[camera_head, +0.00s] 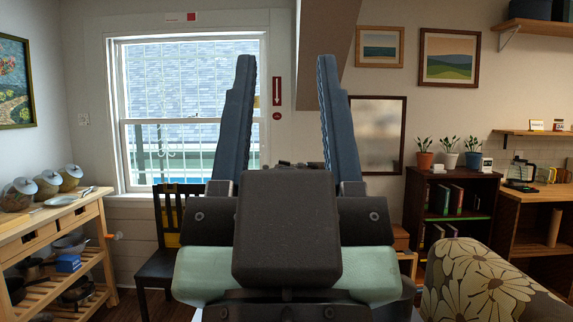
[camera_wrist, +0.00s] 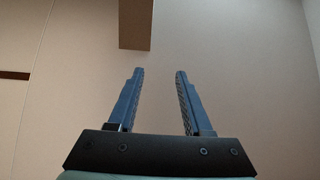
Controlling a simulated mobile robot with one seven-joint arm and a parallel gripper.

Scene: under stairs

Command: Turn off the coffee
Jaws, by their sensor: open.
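My gripper (camera_head: 287,85) is raised in front of the body camera, with its two dark blue fingers apart and nothing between them. It also shows open and empty in the wrist view (camera_wrist: 160,75), facing a bare beige wall. A coffee maker with a dark frame and what looks like a glass pot (camera_head: 521,173) stands at the far right of the head view, on a wooden counter (camera_head: 532,195). It is small in view, and I cannot make out a switch or light on it. My gripper is well apart from it.
A dark bookshelf (camera_head: 452,180) with potted plants stands left of the counter. A flowered armchair (camera_head: 488,285) fills the lower right, in front of the counter. A black chair (camera_head: 160,265) stands below the window. A wooden kitchen cart (camera_head: 85,208) is at left.

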